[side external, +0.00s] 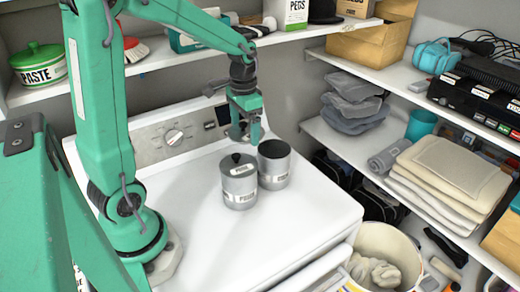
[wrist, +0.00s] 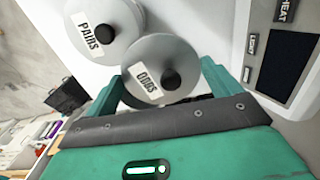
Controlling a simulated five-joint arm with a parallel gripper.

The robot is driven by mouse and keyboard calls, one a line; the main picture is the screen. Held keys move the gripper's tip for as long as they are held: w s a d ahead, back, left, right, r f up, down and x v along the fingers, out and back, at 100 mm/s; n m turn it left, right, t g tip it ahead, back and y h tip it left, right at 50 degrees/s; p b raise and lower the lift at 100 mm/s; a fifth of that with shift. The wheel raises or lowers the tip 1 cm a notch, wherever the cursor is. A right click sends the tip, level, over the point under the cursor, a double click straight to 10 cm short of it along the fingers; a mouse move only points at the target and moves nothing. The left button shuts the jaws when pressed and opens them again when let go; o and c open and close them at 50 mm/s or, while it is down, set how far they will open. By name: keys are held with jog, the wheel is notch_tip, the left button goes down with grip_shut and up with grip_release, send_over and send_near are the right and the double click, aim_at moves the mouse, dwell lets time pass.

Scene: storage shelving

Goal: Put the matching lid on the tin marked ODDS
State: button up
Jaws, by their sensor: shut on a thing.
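My gripper (side external: 246,123) is shut on a round grey lid (wrist: 165,60) with a black knob and an ODDS label, between the fingers in the wrist view. In the side view it hangs above the tins, with the held lid mostly hidden. The right-hand grey tin (side external: 275,174) stands upright on the white appliance top; its top looks open and dark inside. The left-hand grey tin (side external: 240,192) stands next to it with a lid on. That lid (wrist: 92,17) reads PAIRS in the wrist view. The labels on the tins' sides are too small to read surely.
The appliance's control panel (side external: 168,136) rises behind the tins. A shelf above holds a green PASTE pot (side external: 40,68) and boxes. Shelves at right hold folded cloths (side external: 450,177). A bucket (side external: 388,240) stands at the front right. The appliance top is clear in front of the tins.

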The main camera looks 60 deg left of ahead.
jog(key=w+d+r, duration=0.3)
jog(key=w+d, duration=0.3)
jog(key=d, duration=0.5)
jog(key=a+f+m, duration=0.2)
jog(key=a+f, duration=0.1)
jog(key=a, duration=0.2)
jog(key=shift+s+a+f, duration=0.2)
jog(key=shift+a+f, duration=0.05)
jog(key=shift+a, duration=0.15)
jog(key=shift+f, duration=0.15)
jog(key=shift+f, duration=1.05)
jog(key=shift+f, duration=0.15)
dwell(1.5)
jog(key=o, duration=0.7)
